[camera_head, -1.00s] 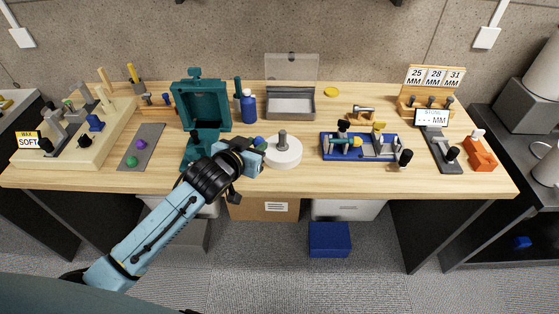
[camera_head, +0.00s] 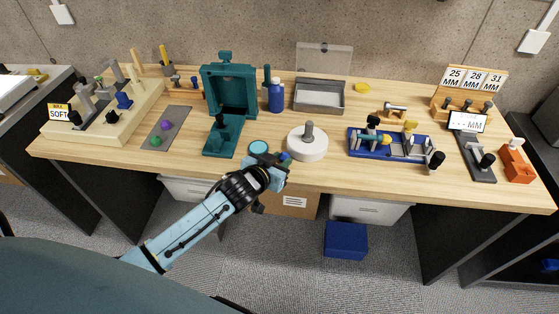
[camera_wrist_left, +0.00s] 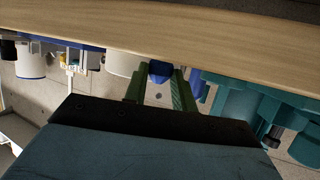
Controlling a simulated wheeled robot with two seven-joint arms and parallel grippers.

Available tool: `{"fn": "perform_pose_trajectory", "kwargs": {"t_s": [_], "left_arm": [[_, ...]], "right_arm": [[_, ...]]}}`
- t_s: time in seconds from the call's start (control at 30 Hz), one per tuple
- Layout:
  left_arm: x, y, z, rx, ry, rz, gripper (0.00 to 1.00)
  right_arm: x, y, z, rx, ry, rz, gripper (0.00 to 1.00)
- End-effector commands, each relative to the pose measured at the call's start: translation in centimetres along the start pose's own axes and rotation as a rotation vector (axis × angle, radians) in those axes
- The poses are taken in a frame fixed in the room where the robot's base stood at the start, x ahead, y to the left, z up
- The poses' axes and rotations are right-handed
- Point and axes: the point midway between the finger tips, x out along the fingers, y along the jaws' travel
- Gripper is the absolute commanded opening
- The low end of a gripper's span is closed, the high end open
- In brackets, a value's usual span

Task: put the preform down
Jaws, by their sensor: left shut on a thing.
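My left gripper (camera_head: 280,162) is at the table's front edge, just left of and nearer than the white round lap with a grey post (camera_head: 306,147). In the left wrist view the green fingers (camera_wrist_left: 161,90) are shut on a small blue preform (camera_wrist_left: 160,70), which also shows as a blue spot in the head view (camera_head: 284,156). The fingers hide part of it. A purple preform (camera_head: 166,126) and a green preform (camera_head: 156,141) lie on a grey mat (camera_head: 178,123) at the left. My right gripper is not in view.
A teal press (camera_head: 230,92) stands left of the lap, with a blue bottle (camera_head: 276,97) beside it. A blue fixture (camera_head: 390,146) stands to the right. A grey open box (camera_head: 319,97) is behind. Bare wood lies between mat and press.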

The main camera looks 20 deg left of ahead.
Motion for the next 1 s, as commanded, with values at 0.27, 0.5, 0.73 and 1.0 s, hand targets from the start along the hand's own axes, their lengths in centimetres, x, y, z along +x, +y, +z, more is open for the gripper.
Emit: {"fn": "perform_pose_trajectory", "kwargs": {"t_s": [0.27,0.5,0.73,1.0], "left_arm": [[0.1,0.0,0.3,0.000,-0.001,0.000,0.48],[0.1,0.0,0.2,0.000,-0.001,0.000,0.48],[-1.5,0.0,0.0,-0.001,-0.002,0.000,0.48],[-7.1,0.0,-0.1,-0.001,-0.003,0.000,0.48]], "right_arm": [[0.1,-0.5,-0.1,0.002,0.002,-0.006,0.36],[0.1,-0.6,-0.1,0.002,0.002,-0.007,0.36],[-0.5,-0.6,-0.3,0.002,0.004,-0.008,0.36],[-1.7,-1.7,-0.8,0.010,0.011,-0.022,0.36]]}}
